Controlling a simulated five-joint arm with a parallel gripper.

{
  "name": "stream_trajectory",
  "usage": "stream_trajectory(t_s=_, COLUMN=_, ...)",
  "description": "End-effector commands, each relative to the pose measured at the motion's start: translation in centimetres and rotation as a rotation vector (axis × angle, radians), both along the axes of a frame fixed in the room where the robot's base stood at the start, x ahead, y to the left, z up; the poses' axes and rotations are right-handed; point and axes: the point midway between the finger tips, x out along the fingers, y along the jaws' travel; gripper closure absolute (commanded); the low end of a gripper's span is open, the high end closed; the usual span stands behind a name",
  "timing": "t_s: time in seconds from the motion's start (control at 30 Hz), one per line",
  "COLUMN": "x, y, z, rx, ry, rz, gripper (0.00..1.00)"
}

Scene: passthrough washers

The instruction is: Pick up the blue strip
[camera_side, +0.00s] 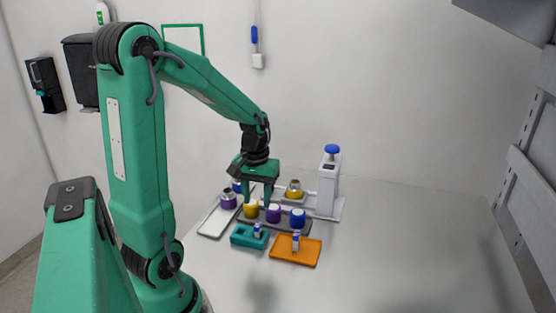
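My gripper (257,203) points down with its two green fingers apart, over the left part of a dark tray (284,226). I see nothing clearly held between them. The fingertips are close to a yellow cup (251,211); I cannot tell if they touch it. No piece is plainly a blue strip. A small white and blue piece (257,229) stands at a teal tray (240,240), below my gripper in the picture. A similar white and blue piece (296,241) stands upright on an orange tray (308,254), to the lower right.
A purple cup (273,213) and a blue cup (298,217) stand right of the yellow one. A white tray (213,226) lies left. A white device with a blue knob (332,149) stands behind. The table's right side (420,240) is clear.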

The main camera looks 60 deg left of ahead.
Motion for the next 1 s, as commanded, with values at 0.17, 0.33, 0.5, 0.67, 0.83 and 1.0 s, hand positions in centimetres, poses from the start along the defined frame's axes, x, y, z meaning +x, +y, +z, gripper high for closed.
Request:
stream_trajectory(t_s=0.17, x=0.0, y=0.2, z=-0.2, rx=-0.002, ry=0.003, rz=0.008, gripper=0.6)
stream_trajectory(t_s=0.33, x=0.0, y=0.1, z=-1.0, rx=-0.003, ry=0.006, rz=0.007, gripper=0.6)
stream_trajectory(t_s=0.5, x=0.0, y=0.1, z=-2.3, rx=-0.003, ry=0.006, rz=0.006, gripper=0.6)
stream_trajectory(t_s=0.67, x=0.0, y=0.1, z=-2.8, rx=-0.002, ry=0.003, rz=0.006, gripper=0.6)
stream_trajectory(t_s=0.83, x=-0.1, y=0.1, z=-3.0, rx=-0.003, ry=0.004, rz=0.006, gripper=0.6)
stream_trajectory(t_s=1.0, x=-0.1, y=0.0, z=-4.3, rx=-0.004, ry=0.006, rz=0.005, gripper=0.6)
